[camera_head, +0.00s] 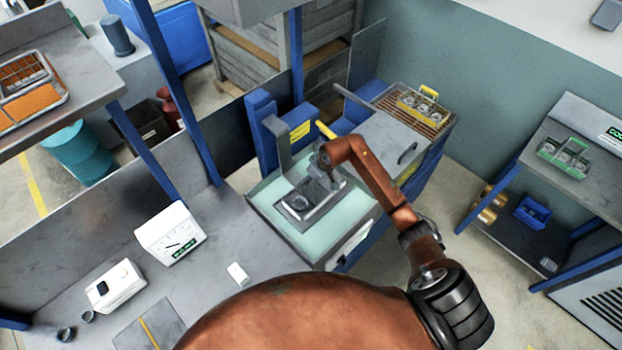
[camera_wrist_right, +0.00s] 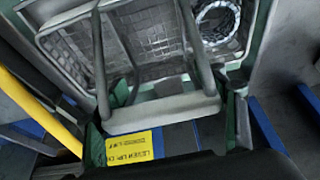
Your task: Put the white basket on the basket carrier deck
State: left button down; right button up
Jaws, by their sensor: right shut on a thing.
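The white basket, greyish here, sits low over the mint-green deck (camera_head: 268,203) of a blue-framed station in the head view; its dark inside (camera_head: 297,208) shows. In the right wrist view its mesh floor (camera_wrist_right: 150,35) fills the top, with a ring (camera_wrist_right: 216,20) inside. Two grey bars and a pale crossbar (camera_wrist_right: 160,113) stand in front of the mesh. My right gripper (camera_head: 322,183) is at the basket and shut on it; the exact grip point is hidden. I cannot tell whether the basket touches the deck. My left gripper is not in view.
Beside the station is a grey-topped cabinet (camera_head: 385,140) with a brown slatted rack (camera_head: 440,122) bearing a yellow basket (camera_head: 425,106). A green basket (camera_head: 565,157) is on the right shelf. A yellow bar (camera_wrist_right: 35,108) and a yellow label (camera_wrist_right: 130,148) lie near the basket.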

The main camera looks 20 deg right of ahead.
jog(key=shift+f, duration=0.25)
jog(key=shift+f, duration=0.1)
jog(key=o, duration=1.9)
jog(key=shift+o, duration=0.2)
jog(key=b+v, duration=0.1)
jog(key=v, duration=1.1)
